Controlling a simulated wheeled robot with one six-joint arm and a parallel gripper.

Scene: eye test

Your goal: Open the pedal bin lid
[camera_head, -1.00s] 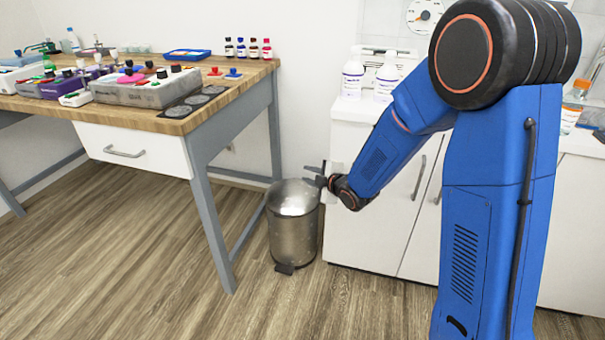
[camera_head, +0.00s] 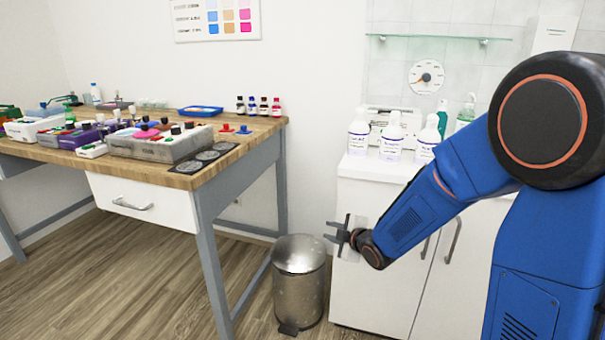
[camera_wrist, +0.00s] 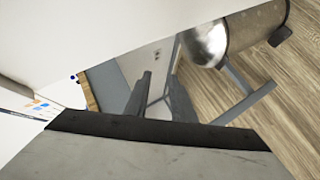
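The metal pedal bin (camera_head: 299,294) stands on the floor between the desk and the white cabinet. Its shiny domed lid (camera_head: 299,253) looks shut. Its dark pedal (camera_head: 289,329) sticks out at the front foot. In the wrist view the bin (camera_wrist: 257,28) and its lid (camera_wrist: 204,44) show at the upper right. My gripper (camera_head: 331,231) is empty, in front of the cabinet, a little above and right of the lid in the picture, apart from it. Its two fingers stand apart in the wrist view (camera_wrist: 160,80).
A wooden desk (camera_head: 215,178) with grey legs and several lab items stands left of the bin. The white cabinet (camera_head: 375,290) is close to my gripper and carries several bottles (camera_head: 391,136).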

